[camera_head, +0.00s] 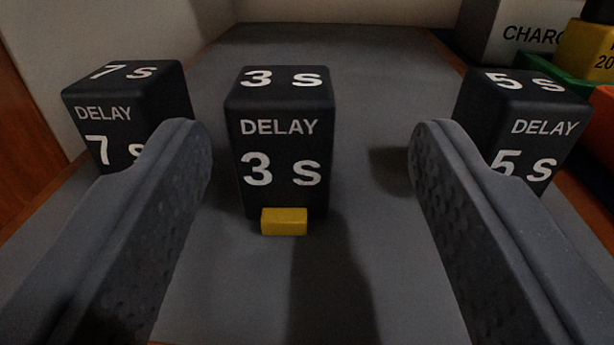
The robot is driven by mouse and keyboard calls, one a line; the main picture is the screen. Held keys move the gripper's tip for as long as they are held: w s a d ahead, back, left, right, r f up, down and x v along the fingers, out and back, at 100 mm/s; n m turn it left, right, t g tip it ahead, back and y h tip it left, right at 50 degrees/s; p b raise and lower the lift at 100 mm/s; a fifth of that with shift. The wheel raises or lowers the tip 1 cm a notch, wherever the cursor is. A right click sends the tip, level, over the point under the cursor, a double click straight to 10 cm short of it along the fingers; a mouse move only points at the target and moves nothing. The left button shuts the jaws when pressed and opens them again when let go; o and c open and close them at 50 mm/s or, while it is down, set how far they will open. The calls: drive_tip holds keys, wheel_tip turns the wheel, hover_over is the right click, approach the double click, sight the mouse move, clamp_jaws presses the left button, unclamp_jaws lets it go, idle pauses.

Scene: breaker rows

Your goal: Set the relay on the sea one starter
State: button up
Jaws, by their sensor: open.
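Three black relay blocks with white lettering stand upright on a grey surface. The middle one, the "DELAY 3 s" relay (281,140), has a small yellow tab (284,221) at its lower front. The "DELAY 7 s" relay (128,105) is at the left, partly hidden by my left finger. The "DELAY 5 s" relay (522,120) is at the right, partly hidden by my right finger. My gripper (310,150) is open and empty, with the 3 s relay in view between its fingers and no visible contact. No starter is recognisable in this view.
The grey surface (385,60) is bare behind the 3 s relay. At the top right are a grey block (515,30) lettered "CHARG", cut off, a yellow block (588,50), a green piece (545,66) and an orange piece (604,105). A pale wall rises at the back left.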

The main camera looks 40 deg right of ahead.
drive_tip(key=b+v, duration=0.7)
drive_tip(key=v, duration=0.1)
drive_tip(key=shift+a, duration=0.1)
drive_tip(key=shift+r, duration=0.1)
idle(0.4)
